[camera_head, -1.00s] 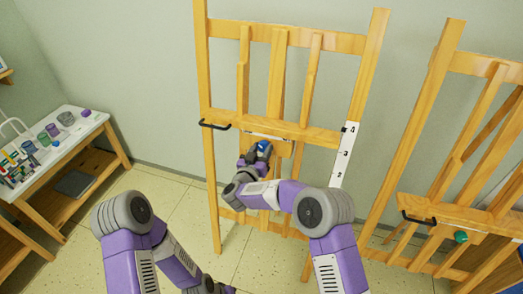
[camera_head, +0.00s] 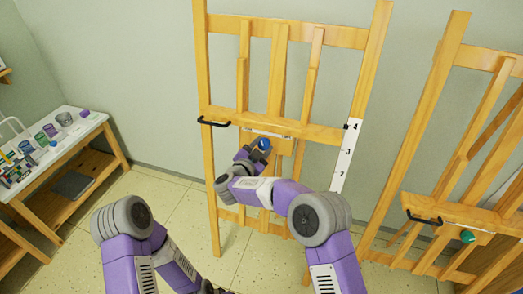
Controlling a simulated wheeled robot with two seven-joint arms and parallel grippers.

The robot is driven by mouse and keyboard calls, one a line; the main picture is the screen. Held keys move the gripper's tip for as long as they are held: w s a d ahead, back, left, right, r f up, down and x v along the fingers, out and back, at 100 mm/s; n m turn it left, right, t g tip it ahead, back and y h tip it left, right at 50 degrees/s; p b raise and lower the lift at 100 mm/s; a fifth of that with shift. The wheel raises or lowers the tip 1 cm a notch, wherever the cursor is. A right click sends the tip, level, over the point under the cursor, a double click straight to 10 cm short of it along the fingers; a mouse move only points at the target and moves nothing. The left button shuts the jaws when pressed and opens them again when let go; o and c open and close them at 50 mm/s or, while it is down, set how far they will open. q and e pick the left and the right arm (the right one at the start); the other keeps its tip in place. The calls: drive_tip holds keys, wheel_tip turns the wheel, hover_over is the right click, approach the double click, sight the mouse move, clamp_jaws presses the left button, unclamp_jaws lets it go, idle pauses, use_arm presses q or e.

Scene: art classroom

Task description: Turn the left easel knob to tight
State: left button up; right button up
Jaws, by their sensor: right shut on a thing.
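The left easel (camera_head: 208,170) is wooden and stands against the wall. Its blue knob (camera_head: 264,143) sits below the middle crossbar, under a pale label strip (camera_head: 265,133). My right gripper (camera_head: 257,150) reaches the knob from its lower left and is shut on it. The fingers are small and dark here, so their exact contact is hard to see. The knob's lower left side is partly hidden by the gripper.
A second easel (camera_head: 414,150) with a green knob (camera_head: 467,236) stands at the right. A black handle (camera_head: 214,122) juts from the left easel's crossbar. A numbered white scale (camera_head: 346,155) is on its right post. A table (camera_head: 98,124) with art supplies stands at the left.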

drive_tip(key=m+b, duration=0.1)
drive_tip(key=m, duration=0.3)
drive_tip(key=shift+g, duration=0.4)
drive_tip(key=m+b, duration=0.1)
drive_tip(key=m, duration=0.3)
drive_tip(key=shift+m+b, duration=0.3)
drive_tip(key=m+g+b, duration=0.1)
drive_tip(key=m, duration=0.2)
drive_tip(key=shift+r, duration=0.1)
drive_tip(key=shift+d+r+m+y+b, duration=0.1)
drive_tip(key=shift+m+y+b, duration=0.65)
drive_tip(key=shift+m, duration=1.15)
drive_tip(key=o, duration=1)
drive_tip(key=shift+o, duration=0.2)
